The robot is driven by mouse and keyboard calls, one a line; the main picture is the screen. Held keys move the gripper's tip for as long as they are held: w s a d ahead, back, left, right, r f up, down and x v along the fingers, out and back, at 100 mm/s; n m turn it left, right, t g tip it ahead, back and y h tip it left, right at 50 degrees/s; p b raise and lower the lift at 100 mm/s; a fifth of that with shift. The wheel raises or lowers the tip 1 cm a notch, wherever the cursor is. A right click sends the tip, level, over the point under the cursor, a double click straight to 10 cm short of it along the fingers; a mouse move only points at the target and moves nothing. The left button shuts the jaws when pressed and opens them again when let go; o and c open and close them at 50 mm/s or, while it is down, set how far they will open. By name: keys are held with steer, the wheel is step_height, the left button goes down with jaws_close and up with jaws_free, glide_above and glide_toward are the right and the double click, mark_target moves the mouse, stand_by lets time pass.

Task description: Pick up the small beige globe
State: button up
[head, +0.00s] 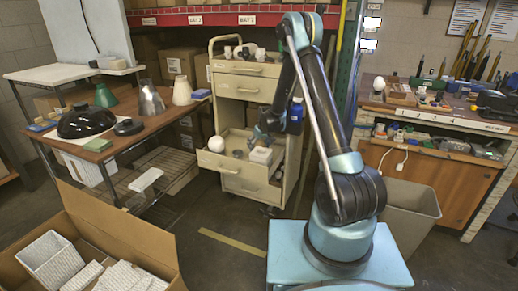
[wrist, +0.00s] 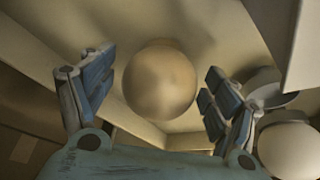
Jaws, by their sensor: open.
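The small beige globe (wrist: 160,80) shows in the wrist view, round and smooth, in a pale drawer near one of its inner corners. My gripper (wrist: 158,76) is open, with one blue-grey finger on each side of the globe. Gaps show between the fingers and the globe, so it is not gripped. In the head view my gripper (head: 262,132) is over the open drawer (head: 235,175) of the beige cart. I cannot make out the beige globe there; the gripper or the drawer may hide it.
A larger white globe (wrist: 288,148), a grey round part (wrist: 266,88) and a white block (wrist: 300,40) lie close to the right finger. The drawer walls are near. A lamp-parts table (head: 150,110) stands left, a workbench (head: 440,120) right, an open carton (head: 120,235) in front.

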steer(key=shift+w+a+f, duration=0.1)
steer(key=shift+w+f, duration=0.1)
steer(key=shift+f, duration=0.35)
steer(key=c, duration=1.1)
